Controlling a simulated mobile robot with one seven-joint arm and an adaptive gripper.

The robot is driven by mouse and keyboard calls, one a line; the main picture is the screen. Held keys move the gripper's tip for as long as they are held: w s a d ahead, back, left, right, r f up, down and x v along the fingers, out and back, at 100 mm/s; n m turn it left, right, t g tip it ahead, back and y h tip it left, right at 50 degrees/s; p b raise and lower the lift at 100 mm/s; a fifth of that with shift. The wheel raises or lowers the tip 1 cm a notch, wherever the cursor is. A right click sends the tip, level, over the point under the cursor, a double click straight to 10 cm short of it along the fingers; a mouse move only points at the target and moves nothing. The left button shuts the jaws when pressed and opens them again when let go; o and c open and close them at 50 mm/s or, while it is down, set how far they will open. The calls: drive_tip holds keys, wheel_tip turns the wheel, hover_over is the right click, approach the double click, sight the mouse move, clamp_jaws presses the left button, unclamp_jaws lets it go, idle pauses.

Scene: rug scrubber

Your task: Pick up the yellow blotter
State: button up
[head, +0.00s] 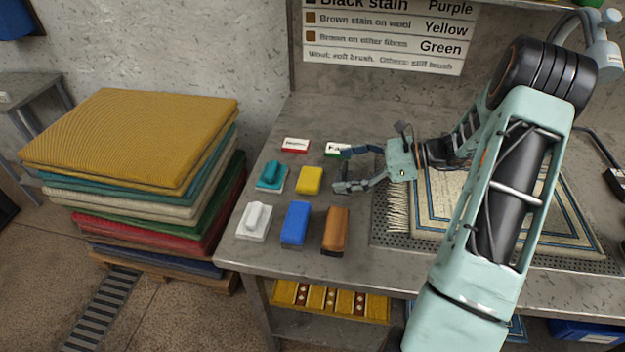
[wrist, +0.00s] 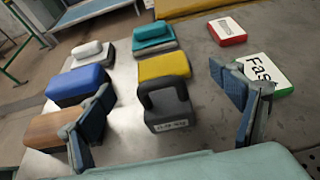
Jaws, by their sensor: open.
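The yellow blotter (head: 309,180) is a small yellow block on the grey bench, beside a teal-topped brush (head: 271,176) and behind a blue block (head: 296,222). In the wrist view the yellow blotter (wrist: 163,68) lies ahead of my gripper (wrist: 165,108), partly covered by a dark grey handled block (wrist: 170,110). My gripper (head: 345,170) is open and empty, with its fingers pointing left toward the blotter. The fingers are apart from the blotter. The grey block sits between the fingers' lines in the wrist view; whether they touch it I cannot tell.
A white handled block (head: 254,222) and a brown block (head: 336,228) stand near the front edge. Red-edged (head: 295,145) and green-edged (head: 332,149) labelled boxes lie behind. A patterned rug (head: 425,205) lies under my arm. Stacked coloured mats (head: 130,135) stand left of the bench.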

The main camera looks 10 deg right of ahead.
sight(315, 177)
drive_tip(key=x, duration=0.4)
drive_tip(key=f+x, duration=0.1)
drive_tip(key=x, duration=0.3)
drive_tip(key=shift+p, duration=0.3)
drive_tip(key=c, duration=1.1)
drive_tip(key=shift+d, duration=0.1)
drive_tip(key=shift+r, duration=0.65)
wheel_tip(315, 177, up, 2)
drive_tip(key=shift+s+r, duration=0.1)
drive_tip(key=shift+r, duration=0.05)
drive_tip(key=s+d+r, duration=0.1)
drive_tip(key=s+r, duration=0.2)
drive_tip(key=s, duration=0.1)
drive_tip(key=s+d+r, duration=0.1)
drive_tip(key=s+r, duration=0.2)
drive_tip(key=s, duration=0.2)
drive_tip(key=s+d+r, duration=0.1)
drive_tip(key=s+r, duration=0.2)
drive_tip(key=s, duration=0.1)
drive_tip(key=shift+s+d+r, duration=0.15)
drive_tip(key=shift+s+r, duration=0.05)
